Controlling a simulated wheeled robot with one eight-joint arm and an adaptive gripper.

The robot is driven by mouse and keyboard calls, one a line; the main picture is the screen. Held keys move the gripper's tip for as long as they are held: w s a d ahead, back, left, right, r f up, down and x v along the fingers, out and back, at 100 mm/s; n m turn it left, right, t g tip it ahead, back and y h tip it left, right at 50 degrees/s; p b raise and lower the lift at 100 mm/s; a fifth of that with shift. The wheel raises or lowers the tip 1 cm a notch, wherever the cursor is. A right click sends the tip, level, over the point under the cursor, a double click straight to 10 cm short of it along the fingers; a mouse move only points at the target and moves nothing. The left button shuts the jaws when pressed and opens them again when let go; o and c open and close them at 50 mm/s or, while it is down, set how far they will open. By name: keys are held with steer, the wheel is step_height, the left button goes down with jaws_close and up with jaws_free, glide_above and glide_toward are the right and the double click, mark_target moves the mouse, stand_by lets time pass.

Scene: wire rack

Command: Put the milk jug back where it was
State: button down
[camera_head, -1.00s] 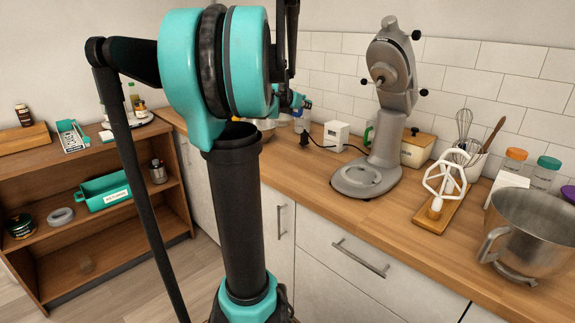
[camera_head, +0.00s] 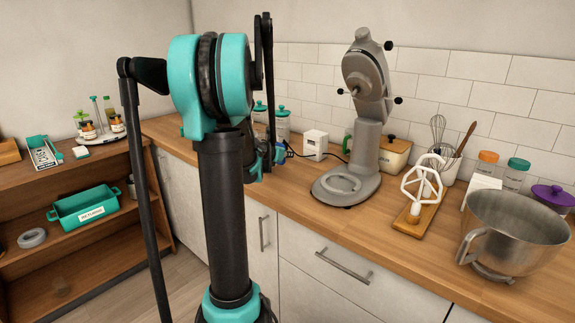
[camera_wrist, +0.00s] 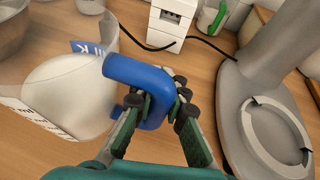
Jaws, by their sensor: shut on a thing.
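The grey stand mixer (camera_head: 365,120) stands close to the gripper's right; its base shows in the wrist view (camera_wrist: 235,130). A white box (camera_wrist: 172,20) with a black cord lies beyond. Teal-lidded jars (camera_head: 282,125) stand behind. Bare counter (camera_head: 290,190) lies in front of the mixer.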

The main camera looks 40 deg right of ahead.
steer(key=shift+f, duration=2.1)
steer(key=shift+f, duration=0.15)
steer(key=c, duration=1.6)
jaws_free()
steer(key=shift+o, duration=0.2)
